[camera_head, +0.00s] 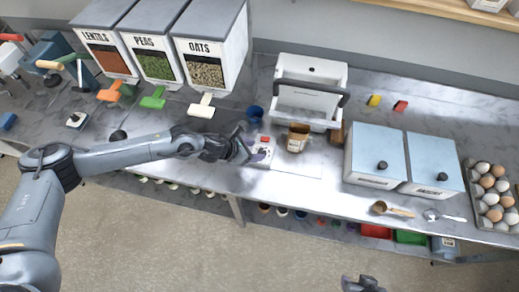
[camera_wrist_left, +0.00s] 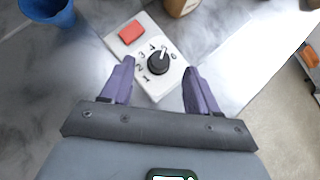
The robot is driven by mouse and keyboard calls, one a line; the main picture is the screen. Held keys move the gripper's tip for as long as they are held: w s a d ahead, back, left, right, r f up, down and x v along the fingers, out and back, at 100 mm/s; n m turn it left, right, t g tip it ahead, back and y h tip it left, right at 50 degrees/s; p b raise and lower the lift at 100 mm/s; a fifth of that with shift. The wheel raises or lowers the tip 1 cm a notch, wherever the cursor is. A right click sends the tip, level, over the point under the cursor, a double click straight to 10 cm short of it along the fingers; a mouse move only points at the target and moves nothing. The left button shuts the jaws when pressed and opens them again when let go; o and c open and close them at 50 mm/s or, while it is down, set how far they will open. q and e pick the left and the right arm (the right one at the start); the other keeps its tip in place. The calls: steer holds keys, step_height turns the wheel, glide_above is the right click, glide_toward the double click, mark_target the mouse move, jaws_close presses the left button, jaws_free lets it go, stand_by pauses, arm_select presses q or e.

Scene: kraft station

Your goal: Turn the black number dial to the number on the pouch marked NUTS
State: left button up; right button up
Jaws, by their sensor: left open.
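The black number dial (camera_wrist_left: 158,63) sits on a white panel (camera_wrist_left: 174,75) with a red rectangular button (camera_wrist_left: 131,32). Its white pointer mark faces the far side, around 5, between the 4 and the 6. My left gripper (camera_wrist_left: 160,88) is open, with its purple fingers on either side of the panel's near part and the dial ahead, between them; neither finger touches the dial. In the head view the left gripper (camera_head: 256,152) partly covers the panel. My right gripper (camera_head: 362,285) shows only partly at the bottom edge. I cannot make out a pouch marked NUTS.
A blue cup (camera_head: 254,114) and a brown container (camera_head: 298,138) stand close to the panel. A white bin (camera_head: 310,88) is behind them. Two lidded boxes (camera_head: 376,152), scoops (camera_head: 390,209) and an egg tray (camera_head: 491,195) are to the right. LENTILS, PEAS and OATS dispensers (camera_head: 210,45) stand at back left.

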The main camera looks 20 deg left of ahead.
mark_target(261, 151)
arm_select(q)
steer(key=shift+x, duration=1.75)
steer(key=c, duration=1)
